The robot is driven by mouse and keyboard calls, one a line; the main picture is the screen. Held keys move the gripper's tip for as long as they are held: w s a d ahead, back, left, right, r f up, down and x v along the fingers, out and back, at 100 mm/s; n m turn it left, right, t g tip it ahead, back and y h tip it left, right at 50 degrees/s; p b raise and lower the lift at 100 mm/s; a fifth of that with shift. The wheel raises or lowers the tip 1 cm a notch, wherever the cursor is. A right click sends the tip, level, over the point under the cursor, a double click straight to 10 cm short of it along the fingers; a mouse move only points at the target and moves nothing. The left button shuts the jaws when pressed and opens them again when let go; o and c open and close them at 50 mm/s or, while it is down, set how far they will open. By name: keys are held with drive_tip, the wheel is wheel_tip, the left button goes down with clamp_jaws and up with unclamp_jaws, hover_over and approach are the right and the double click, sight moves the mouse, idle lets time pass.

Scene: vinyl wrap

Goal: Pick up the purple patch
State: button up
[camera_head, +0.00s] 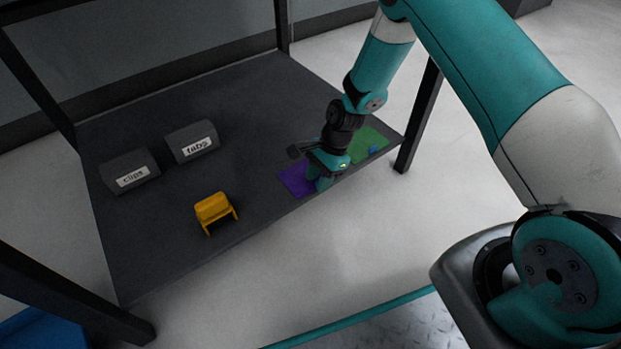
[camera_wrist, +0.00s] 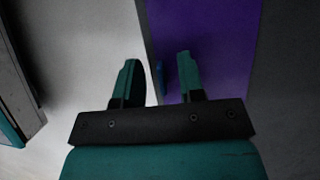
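The purple patch (camera_head: 294,178) lies flat at the near edge of the dark table, partly hidden by my gripper in the head view. In the wrist view the purple patch (camera_wrist: 215,45) fills the upper right, with a small blue tab (camera_wrist: 160,76) on its left edge. My gripper (camera_wrist: 158,72) is open, with the blue tab showing between its fingers. The right finger appears over the patch and the left finger beyond the table edge, over the pale floor. I cannot tell whether either finger touches the patch. In the head view my gripper (camera_head: 320,182) covers the patch's right side.
A green patch (camera_head: 360,142) with a blue tab (camera_head: 375,149) lies right of the purple one. A yellow holder (camera_head: 213,208) stands left of it. Dark boxes labelled clips (camera_head: 130,172) and tabs (camera_head: 192,142) stand further left. Table posts rise at the corners; the table's middle is clear.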

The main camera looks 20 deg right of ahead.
drive_tip(key=shift+r, duration=0.1)
clamp_jaws()
drive_tip(key=shift+r, duration=0.1)
